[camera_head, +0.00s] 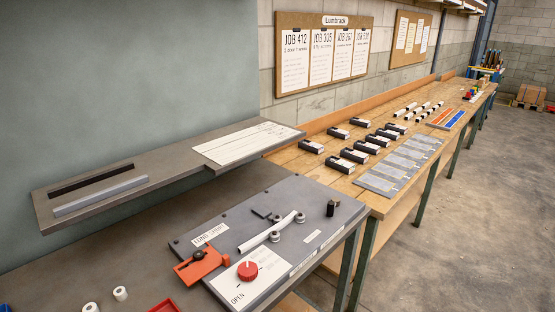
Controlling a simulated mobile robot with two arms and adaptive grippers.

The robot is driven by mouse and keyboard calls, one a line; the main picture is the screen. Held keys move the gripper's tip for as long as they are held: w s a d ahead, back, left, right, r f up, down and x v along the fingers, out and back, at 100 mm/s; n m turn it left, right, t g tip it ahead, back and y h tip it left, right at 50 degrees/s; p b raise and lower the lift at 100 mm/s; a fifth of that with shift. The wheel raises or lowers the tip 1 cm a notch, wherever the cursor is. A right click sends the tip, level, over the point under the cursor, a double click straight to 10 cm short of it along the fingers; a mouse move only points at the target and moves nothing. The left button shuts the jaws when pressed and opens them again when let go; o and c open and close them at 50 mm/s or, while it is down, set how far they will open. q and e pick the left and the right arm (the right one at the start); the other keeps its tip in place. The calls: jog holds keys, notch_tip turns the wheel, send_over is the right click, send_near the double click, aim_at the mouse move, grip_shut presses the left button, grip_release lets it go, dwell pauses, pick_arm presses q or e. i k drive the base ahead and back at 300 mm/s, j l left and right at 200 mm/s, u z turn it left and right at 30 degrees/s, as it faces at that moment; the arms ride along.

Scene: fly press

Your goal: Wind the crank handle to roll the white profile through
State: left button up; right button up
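A grey bench device (318,218) stands on the near bench. The white profile (262,235) lies slantwise across its top, among small grey rollers (274,237). The profile looks slightly bent toward its far end. A short upright black handle (330,208) stands near the device's far right corner; it looks like the crank handle. A round red knob (247,270) sits on a white plate marked OPEN at the near end. An orange clamp-like part (201,265) is at the near left edge. Neither of my grippers is in view.
A raised grey shelf (160,169) behind the device holds a black bar (91,180), a grey bar (101,195) and a white sheet (248,143). Small white rings (120,293) and a red tray (165,306) are at the near left. A wooden bench (318,168) with several black boxes runs rightward.

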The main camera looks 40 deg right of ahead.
aim_at(333, 202)
jog(key=z, duration=1.7)
